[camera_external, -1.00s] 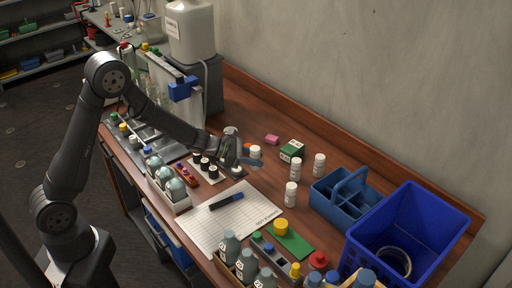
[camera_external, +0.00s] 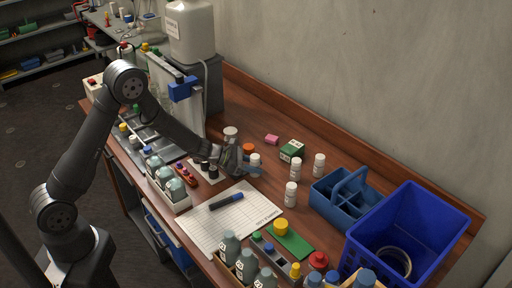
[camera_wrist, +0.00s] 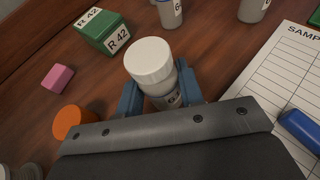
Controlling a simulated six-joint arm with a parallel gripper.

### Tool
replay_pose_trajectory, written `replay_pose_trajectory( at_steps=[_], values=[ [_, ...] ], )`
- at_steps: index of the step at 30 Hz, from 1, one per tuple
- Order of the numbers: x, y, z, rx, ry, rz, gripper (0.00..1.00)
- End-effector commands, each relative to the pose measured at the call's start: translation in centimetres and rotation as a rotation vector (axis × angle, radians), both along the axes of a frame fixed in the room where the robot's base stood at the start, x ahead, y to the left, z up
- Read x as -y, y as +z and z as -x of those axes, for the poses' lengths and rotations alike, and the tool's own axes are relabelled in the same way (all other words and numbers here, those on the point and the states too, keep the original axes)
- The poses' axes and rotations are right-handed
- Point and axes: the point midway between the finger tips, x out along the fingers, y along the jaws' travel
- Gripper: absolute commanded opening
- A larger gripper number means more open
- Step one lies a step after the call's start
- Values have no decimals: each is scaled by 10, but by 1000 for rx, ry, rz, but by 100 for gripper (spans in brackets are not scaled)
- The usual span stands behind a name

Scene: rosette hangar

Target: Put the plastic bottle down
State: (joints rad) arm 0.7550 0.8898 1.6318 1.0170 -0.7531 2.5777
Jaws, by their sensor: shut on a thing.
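The plastic bottle (camera_wrist: 152,66) is a small white bottle with a ribbed white cap and a printed label. In the wrist view it sits between the two blue fingers of my gripper (camera_wrist: 160,96), which is shut on it. In the external view the bottle's white top (camera_external: 255,158) shows beside my gripper (camera_external: 253,170), low over the wooden bench behind the sample sheet. The bottle's base is hidden, so I cannot tell whether it touches the bench.
An orange cap (camera_wrist: 73,122), a pink block (camera_wrist: 58,77) and a green-and-white box (camera_wrist: 103,32) are nearby. Several white bottles stand beyond, one here (camera_external: 291,195). A blue caddy (camera_external: 345,199) stands right.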

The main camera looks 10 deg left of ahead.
Motion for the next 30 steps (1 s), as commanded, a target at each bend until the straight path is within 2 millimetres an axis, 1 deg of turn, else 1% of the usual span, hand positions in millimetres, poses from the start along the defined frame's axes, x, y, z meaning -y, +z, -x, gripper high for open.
replay_pose_trajectory(
  at_steps=[1,3,4,11,14,15,17,20,24,30],
  values=[
    [0,0,0,0,0,0,40],
    [0,0,0,0,0,0,54],
    [0,0,0,0,0,0,56],
    [0,0,0,0,0,0,56],
    [0,3,0,0,0,0,56],
    [-3,4,0,-1,1,0,56],
    [-10,8,0,-1,3,0,56],
    [-27,15,3,-1,4,0,56],
    [-57,27,6,0,4,0,56],
    [-91,42,11,0,3,0,56]
  ],
)
